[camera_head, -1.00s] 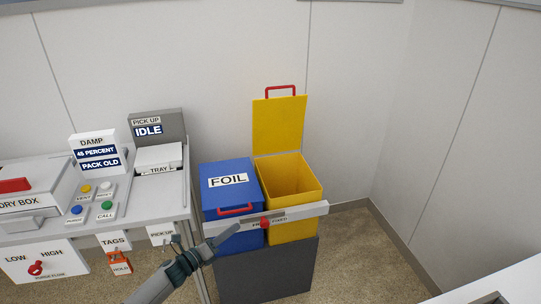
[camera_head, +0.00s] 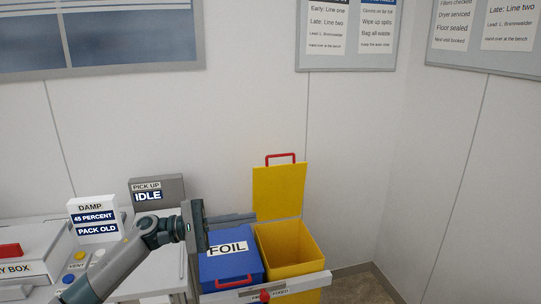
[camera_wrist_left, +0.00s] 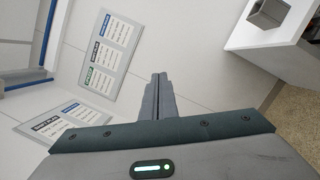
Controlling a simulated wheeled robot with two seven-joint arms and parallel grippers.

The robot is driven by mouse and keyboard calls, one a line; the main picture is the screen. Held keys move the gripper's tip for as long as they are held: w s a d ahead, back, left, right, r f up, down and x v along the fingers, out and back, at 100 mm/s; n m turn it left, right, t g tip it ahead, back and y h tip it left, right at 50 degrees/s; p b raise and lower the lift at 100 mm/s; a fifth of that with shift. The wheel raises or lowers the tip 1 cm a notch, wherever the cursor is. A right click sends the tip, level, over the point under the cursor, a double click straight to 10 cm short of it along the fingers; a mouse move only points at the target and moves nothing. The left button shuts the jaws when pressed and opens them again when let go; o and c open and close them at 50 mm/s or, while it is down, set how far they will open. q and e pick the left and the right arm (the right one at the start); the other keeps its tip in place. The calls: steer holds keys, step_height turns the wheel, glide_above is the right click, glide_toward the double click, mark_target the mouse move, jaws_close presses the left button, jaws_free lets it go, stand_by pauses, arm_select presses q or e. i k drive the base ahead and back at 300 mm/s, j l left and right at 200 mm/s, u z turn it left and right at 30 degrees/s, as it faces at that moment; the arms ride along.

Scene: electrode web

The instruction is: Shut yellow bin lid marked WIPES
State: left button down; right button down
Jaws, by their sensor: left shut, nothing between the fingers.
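The yellow bin (camera_head: 287,245) stands open, and I can see into it. Its yellow lid (camera_head: 279,192) stands upright at the back, with a red handle (camera_head: 281,158) on its top edge. I cannot see a WIPES marking on the side facing me. My left gripper (camera_head: 240,218) is shut and empty. It points right, above the back of the blue FOIL bin and left of the yellow lid, apart from the lid as far as I can tell. Its shut fingers also show in the left wrist view (camera_wrist_left: 157,98). My right gripper is not in view.
The blue FOIL bin (camera_head: 232,270) is shut, close beside the yellow bin. A pale rail (camera_head: 290,287) with a red knob (camera_head: 265,295) crosses the front. The bench with the IDLE box (camera_head: 158,191) is on the left. The wall is close behind the lid.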

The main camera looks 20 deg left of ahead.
mark_target(278, 190)
steer(key=i+j, duration=0.4)
steer(key=i, duration=0.2)
steer(key=i+j, duration=0.35)
steer(key=i, duration=0.2)
steer(key=i+j, duration=0.4)
steer(key=i, duration=0.2)
